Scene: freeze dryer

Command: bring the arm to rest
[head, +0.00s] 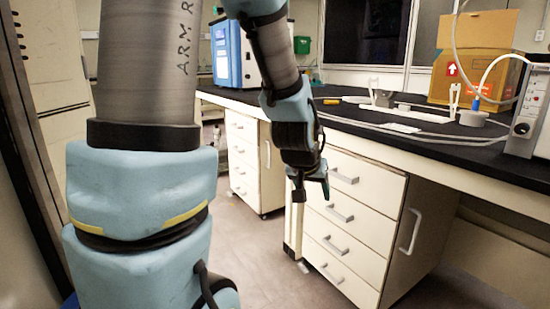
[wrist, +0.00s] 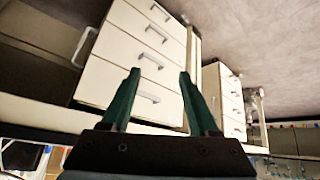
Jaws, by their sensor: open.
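My gripper (head: 312,188) hangs at the end of my arm in the head view, in front of the white drawer cabinet (head: 350,216) under the black bench. In the wrist view my gripper (wrist: 160,88) shows two green fingers spread apart with nothing between them. The same drawer cabinet (wrist: 118,58) appears upside down behind the fingers. My arm is bent, with its forearm coming down from the top of the head view. The gripper seems clear of the drawer fronts, but the exact gap cannot be told.
The black bench top (head: 440,130) runs across the right. On it are a cardboard box (head: 472,62), a white stand with tubing (head: 380,95), a grey instrument (head: 530,115) and a blue-and-white machine (head: 235,52). A second drawer cabinet (head: 243,158) stands further back. The floor (head: 255,250) between is clear.

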